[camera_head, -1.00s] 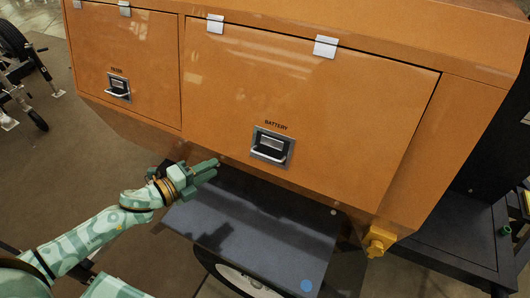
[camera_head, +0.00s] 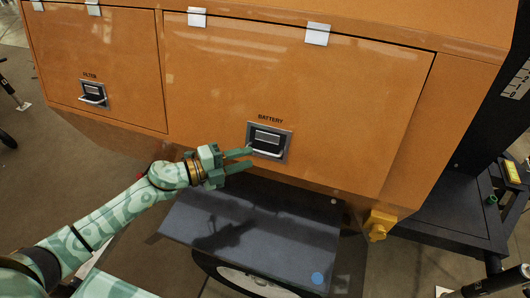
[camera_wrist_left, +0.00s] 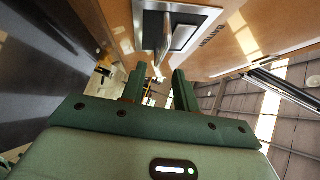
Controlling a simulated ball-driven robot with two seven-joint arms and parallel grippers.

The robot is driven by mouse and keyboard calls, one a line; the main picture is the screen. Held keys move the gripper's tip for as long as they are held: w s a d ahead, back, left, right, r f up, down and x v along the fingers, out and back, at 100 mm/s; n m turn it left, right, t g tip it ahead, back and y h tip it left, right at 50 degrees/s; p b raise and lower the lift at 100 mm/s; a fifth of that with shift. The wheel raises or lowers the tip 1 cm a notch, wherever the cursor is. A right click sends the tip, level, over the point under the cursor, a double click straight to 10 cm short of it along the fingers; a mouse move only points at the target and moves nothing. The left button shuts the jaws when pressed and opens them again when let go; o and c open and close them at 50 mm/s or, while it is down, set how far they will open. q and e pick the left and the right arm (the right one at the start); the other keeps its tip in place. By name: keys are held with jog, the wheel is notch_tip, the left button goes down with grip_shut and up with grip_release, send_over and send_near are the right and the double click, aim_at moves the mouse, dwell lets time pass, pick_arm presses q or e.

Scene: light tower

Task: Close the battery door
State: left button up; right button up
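The battery door (camera_head: 340,110) is the large orange panel marked BATTERY on the orange cabinet. It hangs down across its opening, with a thin dark gap along its upper and right edges; I cannot tell whether it is fully flush. Its latch handle (camera_head: 268,142) sits in a silver recessed plate low on the door. My left gripper (camera_head: 249,159) is open, its two fingers pointing at the left side of the handle. In the left wrist view the handle (camera_wrist_left: 163,40) stands ahead of the gap between the parted fingers (camera_wrist_left: 160,77). My right gripper is out of view.
A smaller orange door marked FILTER (camera_head: 105,70) is at the left. A dark flat panel (camera_head: 255,235) lies below the cabinet, above a wheel. A yellow fitting (camera_head: 379,225) juts from the lower right corner. A black cart (camera_head: 440,220) stands at the right.

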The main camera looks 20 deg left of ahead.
aim_at(265, 153)
pick_arm(q)
jog(key=x, duration=0.6)
jog(key=shift+w+d+b, duration=0.2)
jog(key=shift+b, duration=0.1)
jog(key=shift+f, duration=0.1)
grip_shut()
